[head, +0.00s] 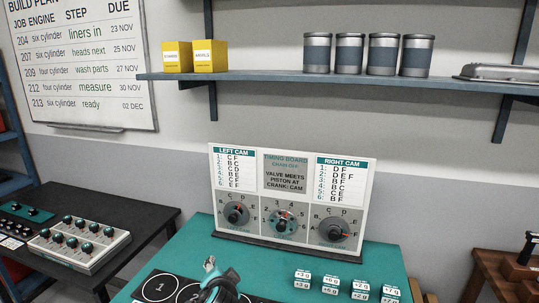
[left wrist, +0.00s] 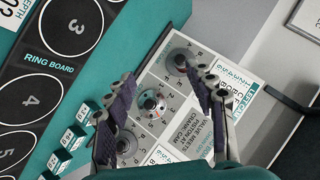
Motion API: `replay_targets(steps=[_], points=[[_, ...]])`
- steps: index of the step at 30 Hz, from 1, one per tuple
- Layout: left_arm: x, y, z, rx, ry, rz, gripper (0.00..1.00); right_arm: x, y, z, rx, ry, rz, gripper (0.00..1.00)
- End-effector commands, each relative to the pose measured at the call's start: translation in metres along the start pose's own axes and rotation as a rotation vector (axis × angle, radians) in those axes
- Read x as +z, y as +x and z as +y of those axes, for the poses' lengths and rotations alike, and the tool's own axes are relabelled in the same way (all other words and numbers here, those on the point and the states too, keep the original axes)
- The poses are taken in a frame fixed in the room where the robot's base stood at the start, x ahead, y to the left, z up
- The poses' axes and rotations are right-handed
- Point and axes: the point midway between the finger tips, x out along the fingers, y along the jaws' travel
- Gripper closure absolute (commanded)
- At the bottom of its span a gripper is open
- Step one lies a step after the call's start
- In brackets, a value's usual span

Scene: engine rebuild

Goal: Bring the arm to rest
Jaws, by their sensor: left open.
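My left gripper (head: 212,272) is low in the head view, over the front of the teal bench and in front of the timing board. In the left wrist view its two fingers (left wrist: 160,72) stand wide apart with nothing between them. The timing board (head: 284,247) stands upright on the bench with a left cam dial (head: 236,214), a middle crank dial (head: 283,220) and a right cam dial (head: 331,232). The dials also show beyond the fingers in the left wrist view, the middle one (left wrist: 151,103) between them. My right gripper is in neither view.
The black ring board (head: 152,284) lies on the teal bench (head: 200,241), left of my gripper. Small weight blocks (head: 330,285) sit at the right. A dark side table (head: 110,220) holds a tray of knobbed parts (head: 80,247). A wall shelf (head: 300,78) carries boxes and tins.

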Motion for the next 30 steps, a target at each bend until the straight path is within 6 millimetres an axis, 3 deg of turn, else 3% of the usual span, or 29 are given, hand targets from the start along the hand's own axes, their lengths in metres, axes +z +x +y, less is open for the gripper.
replay_targets(steps=[1, 6, 9, 12, 18, 30], points=[[0.029, -0.018, -0.002, 0.03, -0.084, -0.043, 0.45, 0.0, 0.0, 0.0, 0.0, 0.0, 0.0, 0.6], [0.108, -0.075, 0.021, 0.157, -0.385, -0.175, 0.45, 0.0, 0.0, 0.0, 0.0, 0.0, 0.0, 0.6], [0.143, -0.104, 0.044, 0.226, -0.541, -0.236, 0.45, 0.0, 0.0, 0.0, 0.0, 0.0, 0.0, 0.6], [0.165, -0.126, 0.066, 0.283, -0.661, -0.279, 0.45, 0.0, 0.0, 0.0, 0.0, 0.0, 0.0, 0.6], [0.181, -0.146, 0.09, 0.342, -0.777, -0.317, 0.45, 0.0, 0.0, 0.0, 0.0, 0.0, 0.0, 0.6], [0.182, -0.146, 0.091, 0.344, -0.78, -0.318, 0.45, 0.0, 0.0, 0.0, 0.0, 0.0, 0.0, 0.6]])
